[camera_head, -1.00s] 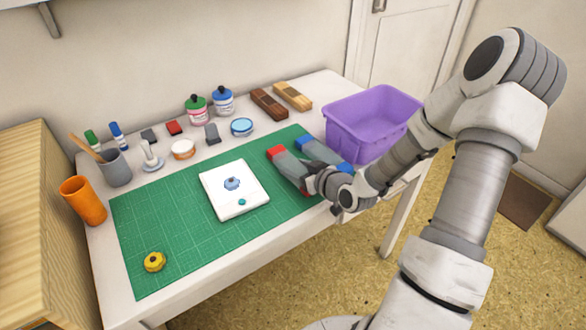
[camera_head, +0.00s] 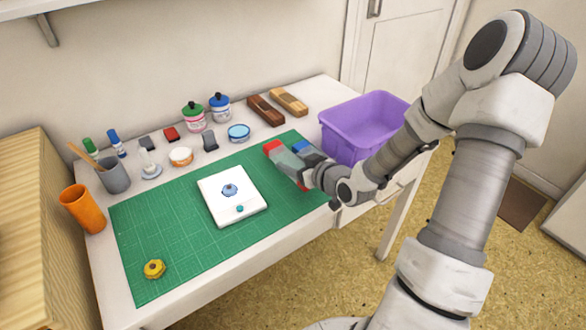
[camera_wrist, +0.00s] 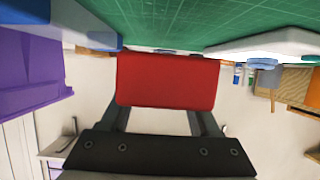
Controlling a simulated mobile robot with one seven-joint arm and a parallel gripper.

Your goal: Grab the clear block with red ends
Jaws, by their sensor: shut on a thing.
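The clear block with red ends (camera_head: 287,160) is at the right part of the green mat (camera_head: 165,225), one red end facing the back left. In the wrist view a red end (camera_wrist: 168,80) fills the middle between the fingers. Whether the block touches the mat is hard to tell. A similar block with blue ends (camera_head: 302,147) lies right behind it, partly hidden by the clear block and my gripper.
A purple bin (camera_head: 365,125) stands close behind and right of my gripper. A white pad (camera_head: 232,196) with a blue stamp mark lies left of it on the mat. A yellow knob (camera_head: 154,269) sits at the mat's front left. Jars, inkpads and cups line the back and left.

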